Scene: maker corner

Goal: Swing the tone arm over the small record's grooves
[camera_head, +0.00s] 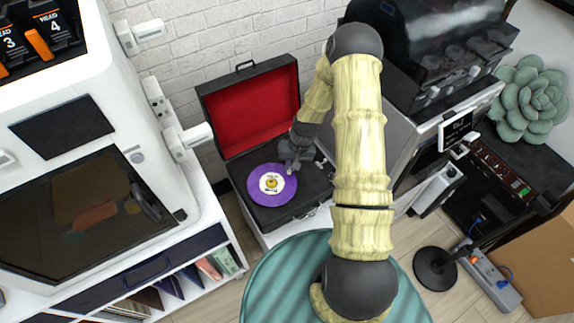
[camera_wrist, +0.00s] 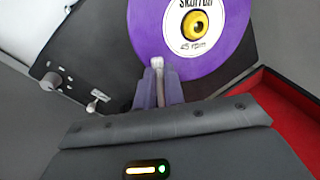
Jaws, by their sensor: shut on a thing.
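A small purple record (camera_head: 264,193) with a white label and yellow centre lies on the black record player (camera_head: 243,169), whose red-lined lid stands open. In the wrist view the record (camera_wrist: 150,30) fills the upper middle. My gripper (camera_head: 291,166) is over the record's right edge. In the wrist view my gripper (camera_wrist: 160,80) is shut on the pale end of the tone arm (camera_wrist: 157,62), which overlaps the purple grooves. The rest of the tone arm is hidden behind my fingers, and I cannot tell its height above the record.
The open red-lined lid (camera_head: 255,103) rises behind the record. A knob (camera_wrist: 52,80) and a small lever (camera_wrist: 98,97) sit on the player's deck. A white machine (camera_head: 110,150) stands left, and a dark-topped appliance (camera_head: 440,55) stands right. A green ribbed round top (camera_head: 275,285) is in front.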

